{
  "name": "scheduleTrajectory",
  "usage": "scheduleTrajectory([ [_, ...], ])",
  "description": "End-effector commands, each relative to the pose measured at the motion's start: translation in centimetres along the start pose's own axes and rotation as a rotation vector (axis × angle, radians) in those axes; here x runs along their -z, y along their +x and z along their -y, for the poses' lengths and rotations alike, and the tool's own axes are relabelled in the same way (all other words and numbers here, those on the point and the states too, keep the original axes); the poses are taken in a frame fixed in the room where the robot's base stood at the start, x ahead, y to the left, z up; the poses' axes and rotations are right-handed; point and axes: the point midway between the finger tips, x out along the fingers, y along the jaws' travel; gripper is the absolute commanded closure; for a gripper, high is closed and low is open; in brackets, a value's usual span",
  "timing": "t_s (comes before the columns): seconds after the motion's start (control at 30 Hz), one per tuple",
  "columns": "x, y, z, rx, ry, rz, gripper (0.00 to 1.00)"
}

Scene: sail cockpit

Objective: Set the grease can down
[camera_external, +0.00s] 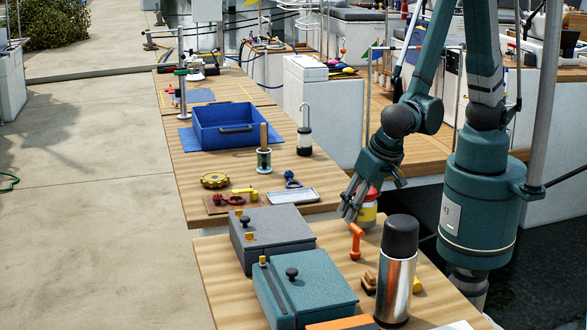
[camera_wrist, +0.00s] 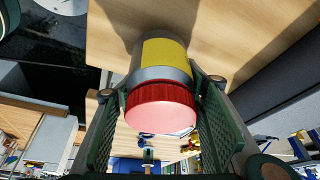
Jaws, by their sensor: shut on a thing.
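The grease can (camera_external: 368,210) has a red lid, a yellow label and a grey metal body. My gripper (camera_external: 349,208) is shut on it, near the right edge of the wooden tables in the external view. In the wrist view, the can (camera_wrist: 165,60) sits between the two green finger pads of my gripper (camera_wrist: 160,88), with its red lid towards the camera. Wooden tabletop (camera_wrist: 108,35) shows behind the can's far end. The fingers hide part of the can in the external view, and I cannot tell whether its base touches the wood.
A steel flask with a black cap (camera_external: 396,270), an orange-handled tool (camera_external: 356,240) and a wooden brush (camera_external: 369,282) stand close by. Teal (camera_external: 310,292) and grey (camera_external: 275,235) boxes fill the near table's left.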

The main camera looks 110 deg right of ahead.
Motion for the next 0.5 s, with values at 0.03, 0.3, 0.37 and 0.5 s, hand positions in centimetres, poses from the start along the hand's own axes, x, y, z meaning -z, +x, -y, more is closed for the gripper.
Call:
scheduleTrajectory([
  [0.03, -0.21, 0.5, 0.01, 0.0, 0.0, 0.0, 0.81],
  [0.3, -0.5, 1.21, -0.03, 0.0, 0.0, 0.0, 0.81],
  [0.37, -0.49, 1.2, -0.03, 0.0, 0.0, 0.0, 0.81],
  [0.5, -0.5, 1.21, -0.03, 0.0, 0.0, 0.0, 0.81],
])
